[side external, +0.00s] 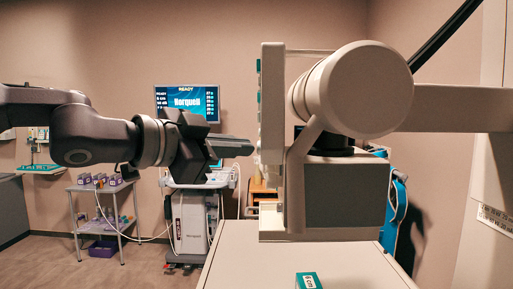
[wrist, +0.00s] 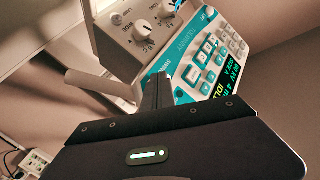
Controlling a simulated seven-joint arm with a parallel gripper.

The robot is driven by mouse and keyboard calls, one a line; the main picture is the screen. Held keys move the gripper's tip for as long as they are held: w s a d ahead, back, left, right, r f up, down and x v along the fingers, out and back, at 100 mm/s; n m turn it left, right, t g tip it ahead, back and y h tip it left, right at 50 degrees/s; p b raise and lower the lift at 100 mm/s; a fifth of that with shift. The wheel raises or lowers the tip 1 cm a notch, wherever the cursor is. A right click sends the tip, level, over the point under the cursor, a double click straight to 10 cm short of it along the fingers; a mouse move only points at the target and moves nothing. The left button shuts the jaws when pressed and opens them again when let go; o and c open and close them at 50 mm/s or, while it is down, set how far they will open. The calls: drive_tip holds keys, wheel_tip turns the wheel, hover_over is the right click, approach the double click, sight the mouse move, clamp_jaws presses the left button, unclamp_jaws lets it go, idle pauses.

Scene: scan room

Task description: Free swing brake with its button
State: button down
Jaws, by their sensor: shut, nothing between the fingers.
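The control panel (wrist: 183,85) fills the upper middle of the wrist view, tilted, with teal-marked buttons (wrist: 209,60), grey keys and a lit display (wrist: 217,90). I cannot tell which button is the swing brake's; the small labels are hard to read. In the side external view the panel (side external: 272,95) is seen edge-on, on the left of the machine head (side external: 345,195). My gripper (side external: 251,147) is shut and empty, pointing right at the panel, its tips very close to the panel's face. In the wrist view my fingers (wrist: 157,82) hide part of the panel's lower edge.
A white table (side external: 300,255) with a small teal box (side external: 308,281) lies below. A cart (side external: 103,210) and monitor (side external: 187,103) stand behind.

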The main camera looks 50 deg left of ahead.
drive_tip(key=shift+s+a, duration=0.45)
drive_tip(key=s+a, duration=0.3)
drive_tip(key=shift+s+a, duration=0.25)
idle(0.8)
